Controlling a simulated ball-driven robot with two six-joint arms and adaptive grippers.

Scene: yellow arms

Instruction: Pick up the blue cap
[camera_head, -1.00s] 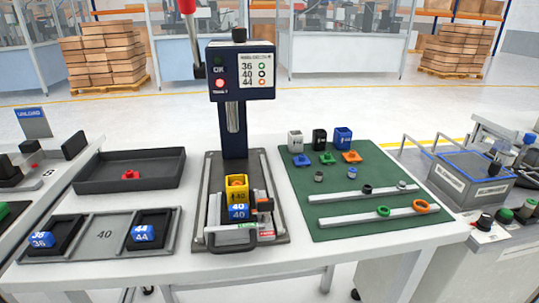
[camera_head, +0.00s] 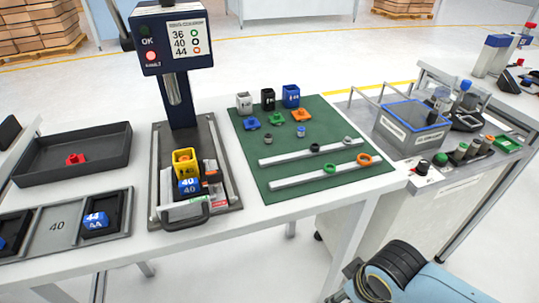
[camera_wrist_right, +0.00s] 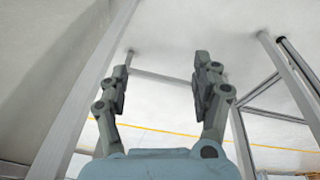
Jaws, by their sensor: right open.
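A small blue cap (camera_head: 251,123) sits on the green mat (camera_head: 330,108), at its left side, beside a green cap (camera_head: 275,118) and an orange cap (camera_head: 300,115). In the head view, part of my light-blue right arm shows at the bottom right, well below the table top and far from the cap. In the right wrist view my right gripper (camera_wrist_right: 160,80) is open and empty, its two grey fingers spread apart under what look like table legs and pale floor. The blue cap is not in the wrist view. My left gripper is not in view.
Silver, black and blue blocks (camera_head: 291,96) stand behind the caps. Two white rails (camera_head: 310,154) with rings lie in front. A dark press (camera_head: 175,60) with a yellow block (camera_head: 184,161) stands left. A grey bin (camera_head: 410,130) stands right. The table's front edge is near my arm.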

